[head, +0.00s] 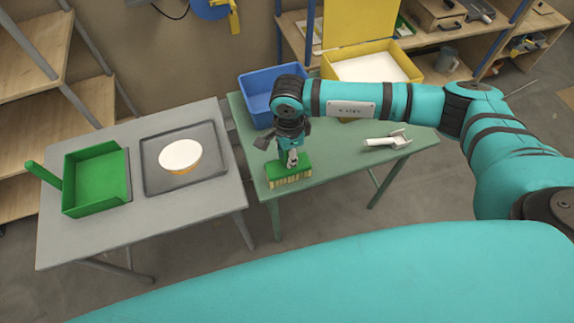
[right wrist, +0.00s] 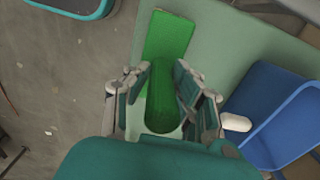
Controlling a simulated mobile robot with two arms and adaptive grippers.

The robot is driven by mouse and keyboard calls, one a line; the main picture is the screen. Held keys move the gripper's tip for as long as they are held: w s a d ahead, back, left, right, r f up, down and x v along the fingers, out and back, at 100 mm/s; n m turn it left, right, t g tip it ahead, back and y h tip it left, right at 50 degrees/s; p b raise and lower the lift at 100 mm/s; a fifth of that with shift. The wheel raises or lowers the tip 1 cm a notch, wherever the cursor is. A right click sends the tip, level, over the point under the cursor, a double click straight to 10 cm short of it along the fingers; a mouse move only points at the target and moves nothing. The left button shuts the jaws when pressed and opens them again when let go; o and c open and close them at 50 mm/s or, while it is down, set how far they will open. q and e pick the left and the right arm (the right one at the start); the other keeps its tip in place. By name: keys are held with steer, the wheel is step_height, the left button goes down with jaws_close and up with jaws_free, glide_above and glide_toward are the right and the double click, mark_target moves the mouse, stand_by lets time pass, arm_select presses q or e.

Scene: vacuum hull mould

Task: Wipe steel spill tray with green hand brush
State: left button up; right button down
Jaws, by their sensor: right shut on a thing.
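The green hand brush (head: 289,171) has a green block and pale bristles. My right gripper (head: 290,150) is shut on its handle, which shows between the fingers in the right wrist view (right wrist: 163,105). The brush is bristles down over the green table near its front left edge; I cannot tell if the bristles touch it. The grey steel spill tray (head: 212,167) lies flat on the grey table to the left, apart from the brush. A round white-topped thing with an orange-brown side (head: 180,156) sits in the tray. My left gripper is not in view.
A green dustpan (head: 98,180) lies on the grey table (head: 150,225) left of the tray. On the green table (head: 335,160) are a blue bin (head: 258,95), a yellow bin (head: 408,72) and a white scraper-like tool (head: 385,141). A narrow gap separates the tables.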

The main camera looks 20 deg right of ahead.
steer(key=shift+r, duration=0.1)
stand_by(0.4)
steer(key=shift+r+p, duration=1.05)
steer(key=shift+r, duration=0.9)
steer(key=c, duration=1.6)
jaws_free()
steer(key=shift+c, duration=0.2)
jaws_close()
